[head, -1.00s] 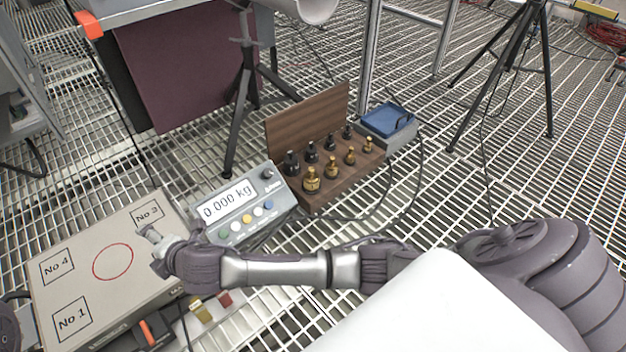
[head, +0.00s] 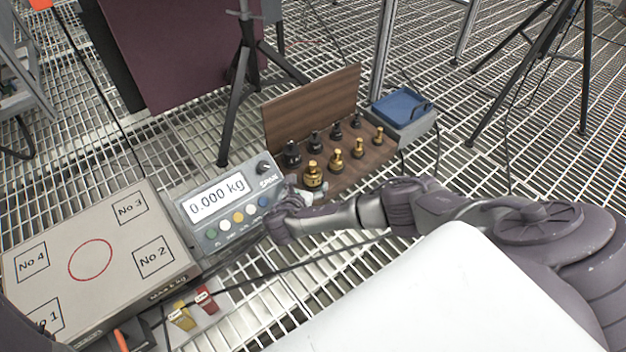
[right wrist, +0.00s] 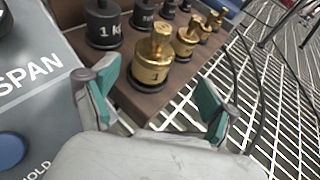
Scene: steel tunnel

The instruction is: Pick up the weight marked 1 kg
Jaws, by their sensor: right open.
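The black weight (head: 291,154) at the near end of the back row stands upright in the wooden case; in the right wrist view it (right wrist: 103,28) reads "1 k", the rest cut off. In front of it stands a larger brass weight (head: 313,178), with a "1" visible in the right wrist view (right wrist: 152,66); its unit is unreadable. My right gripper (right wrist: 158,78) is open and empty. Its fingers point at the brass weight, which shows between them, and I cannot tell whether they touch it. In the head view the gripper (head: 300,196) is just in front of the case.
The wooden case (head: 318,100), lid raised, holds several smaller black and brass weights. The scale display (head: 217,196) reading 0.000 kg stands left of it. The numbered platform (head: 130,260) is lower left. A blue-topped box (head: 402,107) and tripod legs (head: 235,110) stand behind.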

